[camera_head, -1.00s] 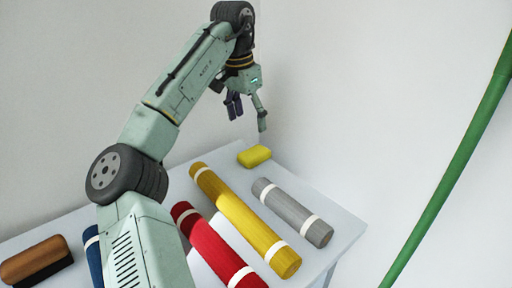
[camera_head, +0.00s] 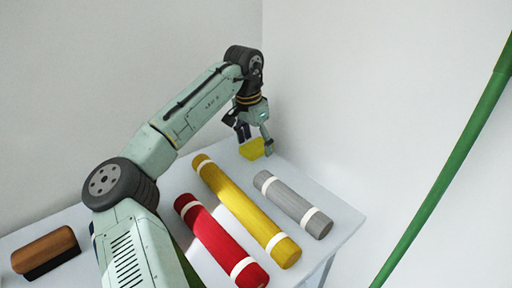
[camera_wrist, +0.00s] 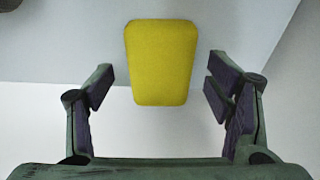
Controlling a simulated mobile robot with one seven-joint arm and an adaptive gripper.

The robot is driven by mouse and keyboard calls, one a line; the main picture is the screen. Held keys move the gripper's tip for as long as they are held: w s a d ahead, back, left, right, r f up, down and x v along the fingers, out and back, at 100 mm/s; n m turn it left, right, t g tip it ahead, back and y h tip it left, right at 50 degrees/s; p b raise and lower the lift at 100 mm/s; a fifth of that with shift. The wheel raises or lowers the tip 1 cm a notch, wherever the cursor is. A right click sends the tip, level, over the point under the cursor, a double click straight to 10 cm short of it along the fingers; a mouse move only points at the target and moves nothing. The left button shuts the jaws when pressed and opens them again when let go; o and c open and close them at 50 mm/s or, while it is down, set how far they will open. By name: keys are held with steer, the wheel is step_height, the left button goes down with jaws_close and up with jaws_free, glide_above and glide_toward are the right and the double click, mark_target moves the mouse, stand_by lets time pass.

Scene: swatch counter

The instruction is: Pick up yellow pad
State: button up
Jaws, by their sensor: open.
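The yellow pad (camera_head: 252,149) lies near the far corner of the table, partly hidden by my gripper in the head view. In the wrist view the yellow pad (camera_wrist: 161,62) is a rounded block, a little ahead of and between the fingers. My gripper (camera_head: 256,145) points down at the pad. In the wrist view my gripper (camera_wrist: 160,90) is open, with a finger on each side and a gap between each finger and the pad. No contact shows.
On the pale table (camera_head: 345,221) lie a yellow roll (camera_head: 240,205), a grey roll (camera_head: 291,202) and a red roll (camera_head: 219,240), each with white bands. A brown and black block (camera_head: 46,252) is at the left. A green pole (camera_head: 445,175) stands at the right. A wall is behind.

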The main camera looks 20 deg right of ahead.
mark_target(255, 145)
steer(key=shift+c, duration=0.5)
steer(key=c, duration=0.9)
steer(key=shift+c, duration=0.2)
step_height(255, 145, up, 10)
steer(key=b, duration=0.1)
steer(key=o, duration=0.3)
steer(key=c, duration=0.4)
